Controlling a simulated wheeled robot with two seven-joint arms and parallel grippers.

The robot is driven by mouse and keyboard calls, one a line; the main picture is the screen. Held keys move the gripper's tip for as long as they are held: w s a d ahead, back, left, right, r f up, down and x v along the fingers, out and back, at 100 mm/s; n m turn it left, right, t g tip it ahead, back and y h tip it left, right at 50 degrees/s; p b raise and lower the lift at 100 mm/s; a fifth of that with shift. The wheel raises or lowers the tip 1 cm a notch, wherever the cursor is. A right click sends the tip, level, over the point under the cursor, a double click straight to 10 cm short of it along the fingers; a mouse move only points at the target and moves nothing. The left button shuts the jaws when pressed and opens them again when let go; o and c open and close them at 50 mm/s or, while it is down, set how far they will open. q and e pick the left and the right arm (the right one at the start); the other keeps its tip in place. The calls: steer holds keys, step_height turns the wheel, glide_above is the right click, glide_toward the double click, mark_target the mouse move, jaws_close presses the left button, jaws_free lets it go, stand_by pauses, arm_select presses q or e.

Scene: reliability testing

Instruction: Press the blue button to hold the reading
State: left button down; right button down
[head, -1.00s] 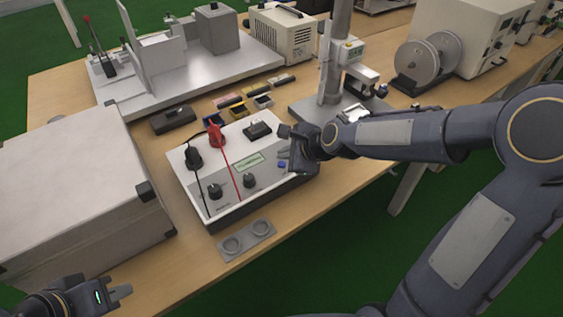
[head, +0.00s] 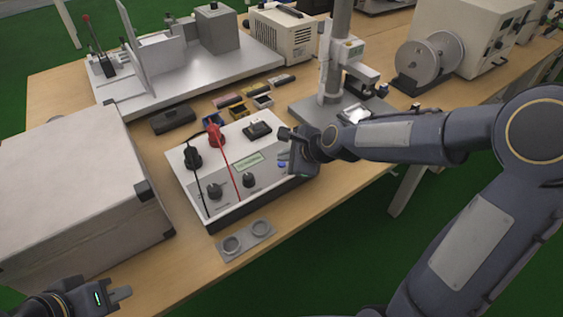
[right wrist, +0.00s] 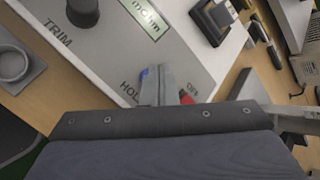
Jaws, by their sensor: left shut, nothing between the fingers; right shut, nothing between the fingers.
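The meter box (head: 222,207) is white-topped with a green display (head: 248,163), dark knobs and red and black leads. The blue button (head: 282,164) is near its right edge. In the right wrist view the blue button (right wrist: 145,73) is partly covered by my fingers, beside the "HOLD" lettering. My right gripper (head: 288,154) is shut and empty over the panel's right side. Its shut fingers also show in the right wrist view (right wrist: 164,84), right by the button; I cannot tell if they touch it. My left gripper (head: 122,294) is shut and empty at the lower left, away from the meter.
A red control (right wrist: 187,97) lies just right of the fingers in the right wrist view. A large grey case (head: 75,180) stands left of the meter. A two-ring holder (head: 247,238) lies in front of it. A stand instrument (head: 335,70) rises behind my right arm.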

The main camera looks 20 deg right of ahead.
steer(key=shift+f, duration=0.4)
steer(key=shift+r, duration=0.1)
steer(key=shift+r+p, duration=0.6)
steer(key=shift+r, duration=0.2)
step_height(320, 180, up, 6)
steer(key=p, duration=0.5)
steer(key=shift+p, duration=0.3)
